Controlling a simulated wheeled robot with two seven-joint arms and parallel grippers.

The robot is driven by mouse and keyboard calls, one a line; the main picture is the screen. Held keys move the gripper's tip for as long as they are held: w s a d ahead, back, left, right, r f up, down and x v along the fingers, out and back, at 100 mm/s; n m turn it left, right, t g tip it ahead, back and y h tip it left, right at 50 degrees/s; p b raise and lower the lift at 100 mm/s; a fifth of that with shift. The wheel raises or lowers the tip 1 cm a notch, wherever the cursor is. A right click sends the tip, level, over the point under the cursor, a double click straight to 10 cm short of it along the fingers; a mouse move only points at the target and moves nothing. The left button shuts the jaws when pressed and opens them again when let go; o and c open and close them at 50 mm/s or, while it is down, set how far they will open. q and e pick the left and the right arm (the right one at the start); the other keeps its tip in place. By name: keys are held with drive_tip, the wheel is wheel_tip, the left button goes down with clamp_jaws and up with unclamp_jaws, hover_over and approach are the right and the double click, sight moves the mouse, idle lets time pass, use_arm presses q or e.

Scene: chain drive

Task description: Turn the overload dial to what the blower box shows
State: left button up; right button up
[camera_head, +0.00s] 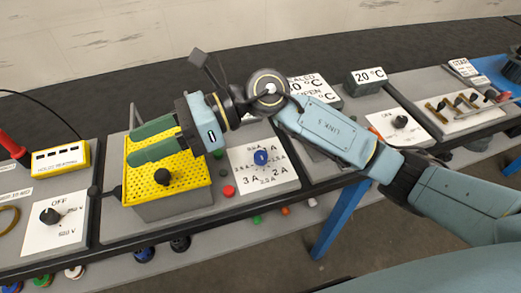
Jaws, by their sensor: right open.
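A dial with a blue knob (261,158) sits on a white plate (284,176) marked in amps, with 3 A and 2 A readable below it; the smaller marks and the knob's exact pointing are too small to tell. I cannot tell which thing is the blower box, and no label names it legibly. My right gripper (134,146) is open and empty, its two green fingers pointing left over a yellow perforated cover (190,190), left of and apart from the dial. My left gripper is not in view.
The yellow cover has a black knob (163,176) and rests on a grey box. A red button (229,191) is between it and the dial. A plate with a black OFF dial (49,215) and a yellow box (60,158) are at left. A 20 °C sign (369,75) stands behind.

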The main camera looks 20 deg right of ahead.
drive_tip(key=w+d+f+n+h, duration=0.1)
drive_tip(key=f+h, duration=0.1)
drive_tip(key=d+f+n+h, duration=0.1)
drive_tip(key=d+f+h, duration=0.1)
drive_tip(key=w+d+f+n+h, duration=0.1)
drive_tip(key=d+f+n+h, duration=0.1)
drive_tip(key=h, duration=0.1)
drive_tip(key=shift+w+f, duration=0.25)
drive_tip(key=shift+w, duration=0.1)
drive_tip(key=w+d+f+t+h, duration=0.1)
drive_tip(key=w+d+f+h, duration=0.1)
drive_tip(key=d+h, duration=0.15)
drive_tip(key=n+t+h, duration=0.1)
drive_tip(key=h, duration=0.5)
hover_over(261, 155)
wheel_tip(261, 155, down, 12)
drive_tip(key=shift+f, duration=0.1)
drive_tip(key=c, duration=1)
drive_tip(key=shift+o, duration=0.2)
